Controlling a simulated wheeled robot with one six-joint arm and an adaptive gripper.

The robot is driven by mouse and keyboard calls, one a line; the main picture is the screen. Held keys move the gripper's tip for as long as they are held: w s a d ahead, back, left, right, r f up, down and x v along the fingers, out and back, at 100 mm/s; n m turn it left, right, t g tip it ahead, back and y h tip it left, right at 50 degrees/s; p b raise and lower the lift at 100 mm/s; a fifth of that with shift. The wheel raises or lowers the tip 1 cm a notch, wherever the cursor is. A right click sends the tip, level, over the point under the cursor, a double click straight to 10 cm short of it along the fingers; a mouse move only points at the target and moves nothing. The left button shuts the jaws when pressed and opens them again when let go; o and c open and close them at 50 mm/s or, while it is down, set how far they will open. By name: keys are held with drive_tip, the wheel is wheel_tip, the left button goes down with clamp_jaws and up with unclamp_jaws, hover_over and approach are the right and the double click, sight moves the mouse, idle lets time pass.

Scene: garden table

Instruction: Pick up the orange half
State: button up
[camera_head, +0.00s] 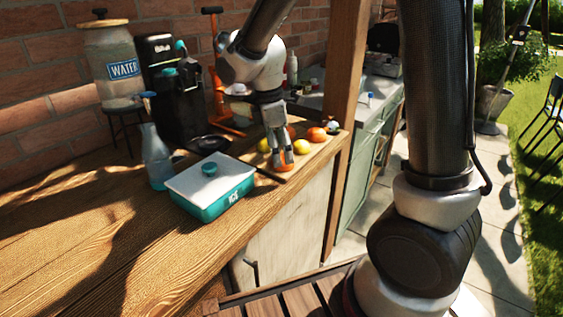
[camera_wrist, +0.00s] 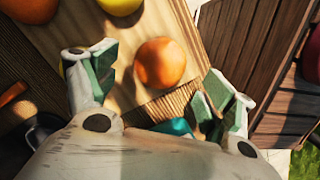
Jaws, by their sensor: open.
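My gripper (camera_head: 281,157) is open and points down over the front end of a wooden board (camera_head: 305,162). An orange fruit piece (camera_head: 284,168), which looks like the orange half, is just below and between its fingertips in the head view. In the wrist view, the orange half (camera_wrist: 160,62) shows as a rounded orange dome on the board (camera_wrist: 122,88). It lies between the two spread fingers of my gripper (camera_wrist: 160,76), with a gap on each side. Its cut face is not visible.
A yellow fruit (camera_head: 302,146) and another orange fruit (camera_head: 317,134) lie farther back on the board. The counter's right edge is close to the board.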

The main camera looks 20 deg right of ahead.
drive_tip(key=shift+d+f, duration=0.2)
drive_tip(key=shift+f, duration=0.95)
drive_tip(key=shift+s, duration=0.1)
drive_tip(key=c, duration=1.2)
